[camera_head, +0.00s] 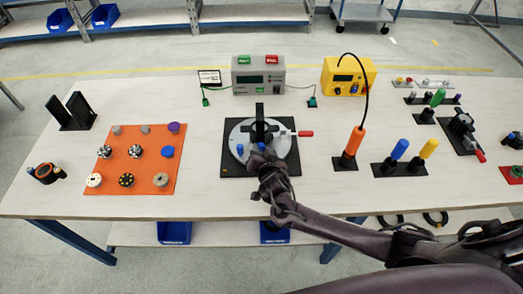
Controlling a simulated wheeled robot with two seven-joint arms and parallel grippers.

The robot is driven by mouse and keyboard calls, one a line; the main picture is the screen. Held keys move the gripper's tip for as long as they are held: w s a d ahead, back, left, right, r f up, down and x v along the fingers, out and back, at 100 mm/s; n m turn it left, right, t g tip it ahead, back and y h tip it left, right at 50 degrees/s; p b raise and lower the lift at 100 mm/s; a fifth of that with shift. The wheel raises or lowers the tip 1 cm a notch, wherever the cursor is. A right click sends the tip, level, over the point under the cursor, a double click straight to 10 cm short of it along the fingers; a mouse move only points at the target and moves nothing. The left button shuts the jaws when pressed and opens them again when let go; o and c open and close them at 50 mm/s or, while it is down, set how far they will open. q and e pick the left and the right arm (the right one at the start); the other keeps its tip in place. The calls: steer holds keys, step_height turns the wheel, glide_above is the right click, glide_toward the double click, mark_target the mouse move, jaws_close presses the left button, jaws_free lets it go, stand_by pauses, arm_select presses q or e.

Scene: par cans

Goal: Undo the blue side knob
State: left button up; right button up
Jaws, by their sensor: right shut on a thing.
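A black par can fixture (260,121) stands upright on a round grey plate (232,134) over a black base at the table's middle. A small blue knob (240,150) shows at the front left of the plate. Another blue knob (261,147) shows right at the tips of my right gripper (260,154). My right gripper reaches in from the lower right and is shut on this second knob; the fingers hide part of it. A red-handled lever (305,133) sticks out to the right of the plate. My left gripper is out of view.
An orange mat (156,176) with several round parts lies left. A grey box (258,75) and a yellow box (348,75) stand behind. An orange-handled tool (355,141) and blue (400,148) and yellow (428,148) handles stand right. Table between mat and fixture is clear.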

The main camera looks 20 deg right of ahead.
steer(key=shift+a+n+g+h+p, duration=0.2)
steer(key=shift+n+g+h+p, duration=0.15)
steer(key=shift+n+h, duration=0.5)
steer(key=n+h, duration=0.1)
steer(key=n, duration=0.1)
steer(key=shift+a+n+g+h+p, duration=0.1)
steer(key=shift+n+g+h+p, duration=0.15)
steer(key=shift+n+p, duration=0.1)
steer(key=shift+n+h, duration=0.6)
steer(key=shift+n, duration=0.3)
steer(key=shift+w+a+n+h+b, duration=0.1)
steer(key=shift+n+h+b, duration=0.35)
steer(key=shift+n+h, duration=0.6)
steer(key=shift+n, duration=0.25)
steer(key=o, duration=0.7)
